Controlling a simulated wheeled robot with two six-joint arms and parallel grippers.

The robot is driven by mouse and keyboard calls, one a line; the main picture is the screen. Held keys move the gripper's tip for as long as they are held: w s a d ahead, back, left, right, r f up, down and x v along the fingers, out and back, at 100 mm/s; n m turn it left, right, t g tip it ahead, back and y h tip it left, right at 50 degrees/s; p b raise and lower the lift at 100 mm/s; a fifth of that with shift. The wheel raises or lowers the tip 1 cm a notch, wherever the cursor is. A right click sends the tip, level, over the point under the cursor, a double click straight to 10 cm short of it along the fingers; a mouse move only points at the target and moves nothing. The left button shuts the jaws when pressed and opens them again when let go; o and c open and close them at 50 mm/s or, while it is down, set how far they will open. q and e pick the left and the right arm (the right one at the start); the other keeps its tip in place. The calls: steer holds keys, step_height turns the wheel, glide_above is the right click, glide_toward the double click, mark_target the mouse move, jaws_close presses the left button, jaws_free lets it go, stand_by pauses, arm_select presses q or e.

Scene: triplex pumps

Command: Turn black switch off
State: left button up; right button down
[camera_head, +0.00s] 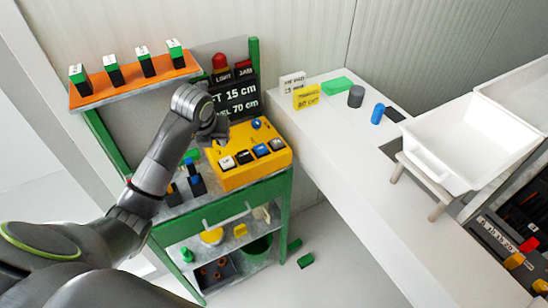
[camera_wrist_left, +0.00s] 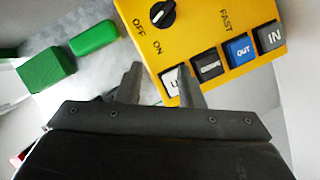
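The yellow control box (camera_head: 268,170) stands on the green-framed cart. In the left wrist view the black switch (camera_wrist_left: 162,13) is a round knob on the box's yellow face (camera_wrist_left: 200,25), at the top edge, beside the labels OFF and ON. A white mark shows on the knob; which label it points to is hard to tell. My left gripper (camera_wrist_left: 159,80) is open and empty, its two fingers below the knob in that view and apart from it. In the head view my left gripper (camera_head: 216,130) is over the box's left part and covers the knob area. My right gripper is out of view.
A row of push buttons (camera_wrist_left: 240,47) lies close to the right finger. Green blocks (camera_wrist_left: 93,38) lie left of the box. An orange shelf (camera_head: 135,85) with switches is behind my left arm. A white counter (camera_head: 350,160) with a white bin (camera_head: 455,150) stands right.

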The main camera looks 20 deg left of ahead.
arm_select(q)
steer(key=s+d+b, duration=0.2)
steer(key=s+d, duration=0.1)
steer(key=s, duration=0.3)
steer(key=d+r+m+t+h, duration=0.1)
steer(key=d+m+t+h, duration=0.2)
steer(key=d+h, duration=0.6)
steer(key=s+d+r+n+t+h, duration=0.1)
steer(key=d+r+t+h, duration=0.3)
steer(key=d+r, duration=0.4)
steer(key=shift+s+r+h, duration=0.2)
steer(key=shift+r+h, duration=0.05)
steer(key=shift+h, duration=0.55)
steer(key=shift+o, duration=0.4)
